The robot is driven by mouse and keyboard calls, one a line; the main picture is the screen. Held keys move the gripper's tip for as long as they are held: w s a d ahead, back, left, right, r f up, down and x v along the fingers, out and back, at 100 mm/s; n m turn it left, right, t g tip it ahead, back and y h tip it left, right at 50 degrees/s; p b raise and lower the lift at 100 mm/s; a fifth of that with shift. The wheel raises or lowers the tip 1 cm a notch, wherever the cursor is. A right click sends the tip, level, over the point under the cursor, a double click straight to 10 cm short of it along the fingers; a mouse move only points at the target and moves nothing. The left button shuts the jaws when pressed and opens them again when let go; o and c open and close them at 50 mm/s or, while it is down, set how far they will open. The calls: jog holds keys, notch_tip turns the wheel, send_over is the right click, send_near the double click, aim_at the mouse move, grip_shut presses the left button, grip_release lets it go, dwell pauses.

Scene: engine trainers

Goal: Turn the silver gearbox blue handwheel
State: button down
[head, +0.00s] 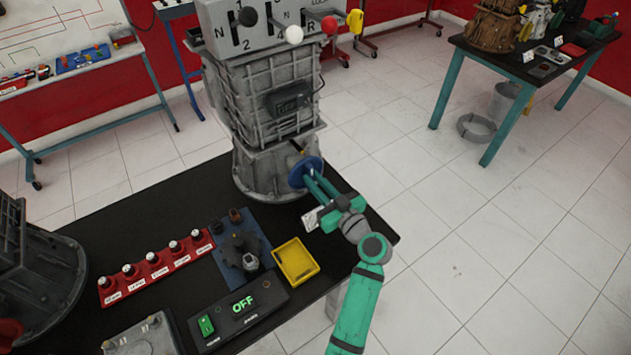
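The silver gearbox (262,105) stands upright on the black table. Its blue handwheel (299,176) sits low on the right side of the housing. A small dark handle with an orange part shows just above the wheel. My gripper (313,181) reaches in from the lower right, with its green fingers pointing at the handwheel. The fingertips are at the wheel's right edge and appear to touch or overlap it. A gap shows between the two fingers. Whether the wheel's rim lies between them is too small to tell.
On the black table (140,216) are a yellow tray (296,261), a red strip of labelled knobs (157,266), a box reading OFF (238,312) and a dark housing (40,270) at left. Lever knobs top the gearbox. Floor (480,240) to the right is clear.

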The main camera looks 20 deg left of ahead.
jog(key=shift+m, duration=0.3)
jog(key=m, duration=0.4)
jog(key=shift+w+d, duration=0.15)
jog(key=shift+w+d+f+m, duration=0.1)
jog(key=shift+f+m, duration=0.1)
jog(key=shift+m, duration=2.45)
jog(key=shift+w+a+f+m, duration=0.1)
jog(key=shift+f+m, duration=0.15)
jog(key=shift+m, duration=2.35)
jog(key=shift+d+f+m, duration=0.1)
jog(key=shift+f+m, duration=0.1)
jog(key=shift+m, duration=2.45)
jog(key=c, duration=1.7)
grip_release()
